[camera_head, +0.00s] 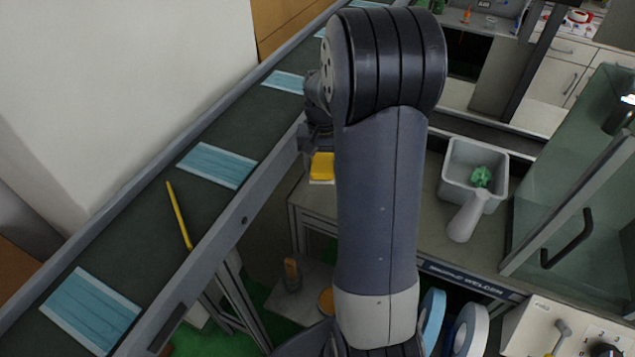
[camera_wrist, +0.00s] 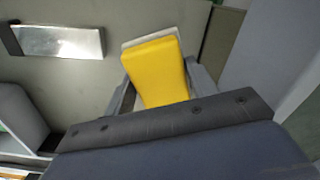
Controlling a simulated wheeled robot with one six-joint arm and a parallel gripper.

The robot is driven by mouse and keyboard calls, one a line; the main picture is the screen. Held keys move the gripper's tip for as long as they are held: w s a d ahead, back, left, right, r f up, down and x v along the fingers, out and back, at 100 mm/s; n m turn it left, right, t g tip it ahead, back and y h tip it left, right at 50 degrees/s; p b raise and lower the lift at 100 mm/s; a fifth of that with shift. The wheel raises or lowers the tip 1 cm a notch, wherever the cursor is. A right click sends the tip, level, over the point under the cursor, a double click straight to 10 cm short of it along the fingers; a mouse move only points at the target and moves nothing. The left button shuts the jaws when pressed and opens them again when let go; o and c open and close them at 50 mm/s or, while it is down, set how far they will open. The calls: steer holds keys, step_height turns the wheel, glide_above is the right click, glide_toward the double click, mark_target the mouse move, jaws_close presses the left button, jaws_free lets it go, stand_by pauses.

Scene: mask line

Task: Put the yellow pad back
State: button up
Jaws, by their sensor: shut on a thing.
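The yellow pad (camera_wrist: 158,68) is a block with a pale layer along its far edge in the wrist view. My gripper (camera_wrist: 162,88) is shut on it, with one grey finger on each side. In the head view the yellow pad (camera_head: 322,166) shows at the left edge of my arm, over the grey bench beside the conveyor. My arm hides most of my gripper there. I cannot tell whether the pad touches the bench.
A conveyor (camera_head: 140,235) with blue masks (camera_head: 217,165) and a yellow stick (camera_head: 179,216) runs along the left. A grey bin (camera_head: 470,150) with a green thing and a pale bottle stands right of my arm, near a glass cabinet (camera_head: 575,190). A shiny plate (camera_wrist: 60,42) lies on the bench.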

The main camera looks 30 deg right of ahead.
mark_target(322, 188)
steer(key=shift+f, duration=3.05)
steer(key=shift+f, duration=0.15)
steer(key=o, duration=0.9)
steer(key=shift+o, duration=0.2)
step_height(322, 188, up, 12)
steer(key=shift+r, duration=0.2)
